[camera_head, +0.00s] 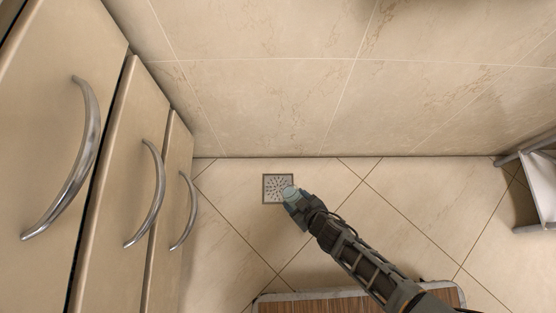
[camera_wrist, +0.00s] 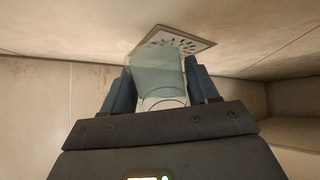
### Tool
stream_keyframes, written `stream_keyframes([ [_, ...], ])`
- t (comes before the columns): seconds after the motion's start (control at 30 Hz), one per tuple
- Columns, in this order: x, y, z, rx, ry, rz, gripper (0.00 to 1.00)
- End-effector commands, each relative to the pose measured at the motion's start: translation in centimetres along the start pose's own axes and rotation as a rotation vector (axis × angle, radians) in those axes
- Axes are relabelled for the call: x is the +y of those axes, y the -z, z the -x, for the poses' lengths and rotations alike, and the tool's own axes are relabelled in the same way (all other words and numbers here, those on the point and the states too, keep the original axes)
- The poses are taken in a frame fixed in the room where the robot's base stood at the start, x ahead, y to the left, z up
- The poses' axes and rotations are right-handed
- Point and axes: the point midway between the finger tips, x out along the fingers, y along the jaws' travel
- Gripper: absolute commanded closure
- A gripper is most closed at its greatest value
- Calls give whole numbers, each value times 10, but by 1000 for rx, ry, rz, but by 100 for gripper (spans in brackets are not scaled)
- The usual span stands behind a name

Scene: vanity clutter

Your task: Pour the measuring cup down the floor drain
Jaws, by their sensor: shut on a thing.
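The measuring cup (camera_wrist: 158,72) is pale, clear and bluish. It sits between the fingers of my gripper (camera_wrist: 160,90), which is shut on it. In the head view the small cup (camera_head: 291,193) shows at the end of my gripper (camera_head: 294,199), beside and partly over the lower right of the drain. The floor drain (camera_head: 271,183) is a square metal grate with a ring of dark holes, set in the tiles near the wall. In the wrist view the drain (camera_wrist: 190,40) shows just beyond the cup, which hides part of it. I cannot tell whether liquid is in the cup.
Cabinet fronts with curved metal handles (camera_head: 152,193) stand at the left. A tiled wall (camera_head: 300,100) rises behind the drain. A brown panel with a pale rim (camera_head: 315,302) lies at the bottom. A whitish rack (camera_head: 540,185) stands at the right. The floor right of the drain is clear.

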Motion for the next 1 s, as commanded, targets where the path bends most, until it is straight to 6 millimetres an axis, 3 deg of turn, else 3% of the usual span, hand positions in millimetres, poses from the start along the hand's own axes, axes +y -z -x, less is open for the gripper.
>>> stream_keyframes([
  [1.0,0,-1,0,-129,-1,19,81],
])
